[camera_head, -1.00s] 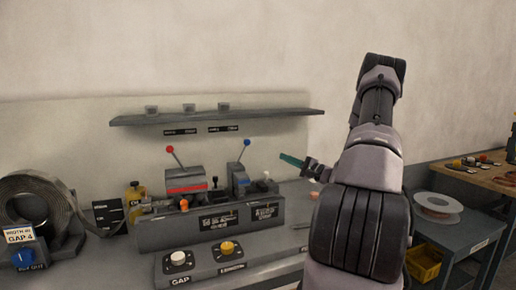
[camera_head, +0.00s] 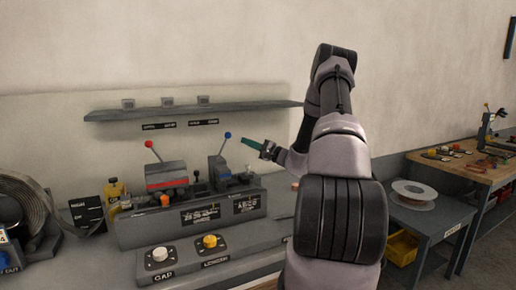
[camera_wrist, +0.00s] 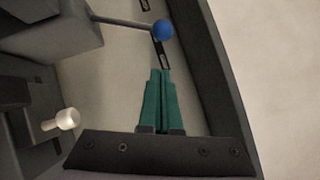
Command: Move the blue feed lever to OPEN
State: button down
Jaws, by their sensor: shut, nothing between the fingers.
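The blue feed lever is a thin rod with a blue ball knob (camera_head: 228,135), rising from a grey block on the right of the bench machine in the head view. Its knob (camera_wrist: 162,29) also shows near the top of the wrist view, with the rod running left to a grey block. My gripper (camera_head: 243,141) has green fingers and is just right of the knob in the head view. In the wrist view my gripper (camera_wrist: 160,72) is shut and empty, its tips pointing toward the knob with a small gap in the picture. The OPEN mark cannot be read.
A red-knobbed lever (camera_head: 149,144) stands left on the same machine (camera_head: 155,227). A white knob (camera_head: 160,254) and a yellow knob (camera_head: 210,241) sit on the front panel. A shelf (camera_head: 190,112) runs behind. A pale cylindrical knob (camera_wrist: 67,119) is left of my gripper in the wrist view.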

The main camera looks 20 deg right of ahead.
jog(key=shift+w+a+r, duration=0.1)
jog(key=shift+a+r, duration=0.15)
jog(key=shift+a, duration=0.35)
jog(key=shift+w+a+r, duration=0.1)
jog(key=shift+a+r, duration=0.1)
jog(key=shift+a, duration=0.45)
jog(key=shift+w+a+r, duration=0.1)
jog(key=shift+a+r, duration=0.15)
jog(key=shift+a, duration=0.35)
jog(key=shift+r, duration=0.1)
jog(key=a+r+n+g+h, duration=0.3)
jog(key=a+n+g+h, duration=0.1)
jog(key=a+n, duration=0.5)
jog(key=shift+a+r+g+h, duration=0.3)
jog(key=shift+a+g, duration=0.1)
jog(key=shift+a, duration=0.75)
jog(key=shift+a, duration=0.1)
